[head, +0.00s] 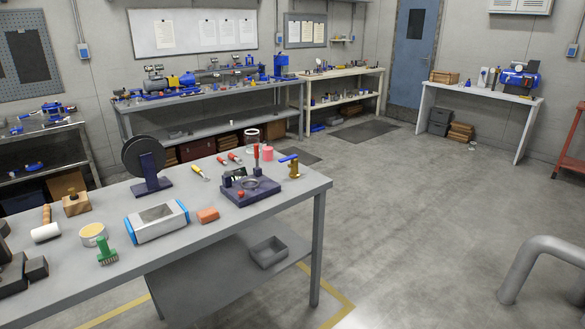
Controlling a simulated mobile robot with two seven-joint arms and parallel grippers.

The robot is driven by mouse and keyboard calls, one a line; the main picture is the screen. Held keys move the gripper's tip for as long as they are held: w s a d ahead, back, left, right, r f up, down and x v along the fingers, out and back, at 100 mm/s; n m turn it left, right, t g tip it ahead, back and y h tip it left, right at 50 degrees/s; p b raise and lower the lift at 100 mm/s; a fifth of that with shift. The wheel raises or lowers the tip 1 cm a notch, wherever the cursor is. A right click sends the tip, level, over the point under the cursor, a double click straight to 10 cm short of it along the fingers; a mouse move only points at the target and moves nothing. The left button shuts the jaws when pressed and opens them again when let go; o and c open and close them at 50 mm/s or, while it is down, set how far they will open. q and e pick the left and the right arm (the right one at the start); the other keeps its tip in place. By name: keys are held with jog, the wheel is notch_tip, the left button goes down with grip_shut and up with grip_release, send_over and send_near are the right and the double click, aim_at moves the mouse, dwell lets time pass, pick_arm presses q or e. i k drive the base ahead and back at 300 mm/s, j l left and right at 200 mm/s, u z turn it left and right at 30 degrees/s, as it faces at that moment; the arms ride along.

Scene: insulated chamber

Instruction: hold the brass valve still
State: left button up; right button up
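The brass valve (294,170) stands upright near the right end of the near workbench (300,190), close to its far edge. It has a brass body and a blue lever that points left from its top. Nothing touches it in the head view. Neither of my grippers shows in this view, so their state is not visible.
Left of the valve are a dark fixture with a red handle (250,188), a pink cylinder (268,153) and a glass jar (252,136). A blue-ended metal box (157,220) and an orange block (208,215) lie further left. A grey bent tube (540,250) stands at lower right.

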aim_at(291, 157)
jog(key=i+j, duration=0.3)
jog(key=i, duration=0.15)
jog(key=i+j+z, duration=0.1)
jog(key=i+j, duration=0.15)
jog(key=i, duration=0.25)
jog(key=i+l+u, duration=0.15)
jog(key=u, duration=0.3)
jog(key=i+l+u, duration=0.1)
jog(key=l+u, duration=0.15)
jog(key=u, duration=0.2)
jog(key=i+l+u, duration=0.2)
jog(key=l, duration=0.25)
jog(key=l+u, duration=0.2)
jog(key=l, duration=0.2)
jog(key=i+l, duration=0.1)
jog(key=l, duration=0.4)
jog(key=i+l, duration=0.1)
jog(key=l, duration=0.45)
jog(key=i+l+u, duration=0.1)
jog(key=l, duration=0.95)
jog(key=i+u, duration=0.05)
